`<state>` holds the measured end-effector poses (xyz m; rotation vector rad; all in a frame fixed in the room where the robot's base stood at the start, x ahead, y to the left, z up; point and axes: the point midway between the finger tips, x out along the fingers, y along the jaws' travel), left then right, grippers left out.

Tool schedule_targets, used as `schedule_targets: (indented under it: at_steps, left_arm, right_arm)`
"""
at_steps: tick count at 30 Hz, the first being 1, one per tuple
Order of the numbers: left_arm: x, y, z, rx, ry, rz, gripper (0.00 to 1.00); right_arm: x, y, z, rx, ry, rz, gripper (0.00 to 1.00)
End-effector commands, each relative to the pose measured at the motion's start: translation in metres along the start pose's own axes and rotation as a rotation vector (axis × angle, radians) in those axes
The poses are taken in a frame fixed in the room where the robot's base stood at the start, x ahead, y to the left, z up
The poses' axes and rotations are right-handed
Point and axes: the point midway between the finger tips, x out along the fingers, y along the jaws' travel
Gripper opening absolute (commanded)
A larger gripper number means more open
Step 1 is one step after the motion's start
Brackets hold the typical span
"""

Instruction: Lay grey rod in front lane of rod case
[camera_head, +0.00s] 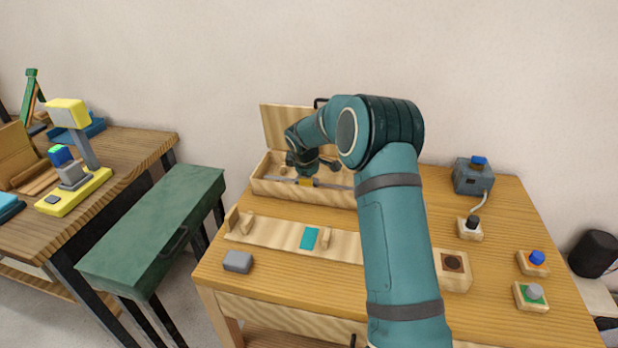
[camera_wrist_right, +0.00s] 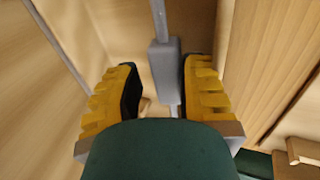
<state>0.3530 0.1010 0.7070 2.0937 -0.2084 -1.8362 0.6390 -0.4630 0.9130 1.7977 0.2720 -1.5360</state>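The grey rod (camera_head: 335,186) lies lengthwise in the open wooden rod case (camera_head: 262,188), close behind its front wall in the head view. Its thicker grey middle shows in the right wrist view (camera_wrist_right: 165,70). My right gripper (camera_head: 307,182) is down in the case over the rod's middle. In the right wrist view its yellow fingers (camera_wrist_right: 160,88) stand apart on both sides of the rod, with a clear gap on the left and little on the right. The arm hides part of the case. My left gripper is not in view.
In front of the case is a wooden rack (camera_head: 270,232) with upright supports and a teal patch. A grey block (camera_head: 237,261) lies at front left. Small button blocks and a grey box (camera_head: 472,177) stand at right. The case lid (camera_head: 285,128) stands open behind.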

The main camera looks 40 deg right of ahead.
Motion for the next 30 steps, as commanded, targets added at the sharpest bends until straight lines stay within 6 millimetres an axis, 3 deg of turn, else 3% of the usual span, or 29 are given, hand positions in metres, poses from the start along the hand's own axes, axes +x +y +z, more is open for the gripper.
schedule_targets:
  at_steps: [1, 5, 10, 21, 30]
  left_arm:
    - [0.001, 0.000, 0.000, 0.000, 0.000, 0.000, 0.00]
    - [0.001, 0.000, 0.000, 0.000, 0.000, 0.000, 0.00]
    - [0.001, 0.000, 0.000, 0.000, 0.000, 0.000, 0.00]
    - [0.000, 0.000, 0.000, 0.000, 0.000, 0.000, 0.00]
    - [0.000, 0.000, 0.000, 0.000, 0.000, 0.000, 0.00]
  right_arm:
    - [0.007, -0.010, 0.001, -0.005, -0.012, -0.024, 0.52]
    - [0.007, -0.011, 0.001, -0.005, -0.012, -0.025, 0.52]
    - [-0.004, -0.010, 0.001, -0.005, -0.011, -0.023, 0.52]
    - [-0.082, -0.003, -0.002, -0.003, 0.001, -0.007, 0.52]
    - [-0.117, -0.001, -0.001, -0.001, 0.000, -0.002, 0.52]
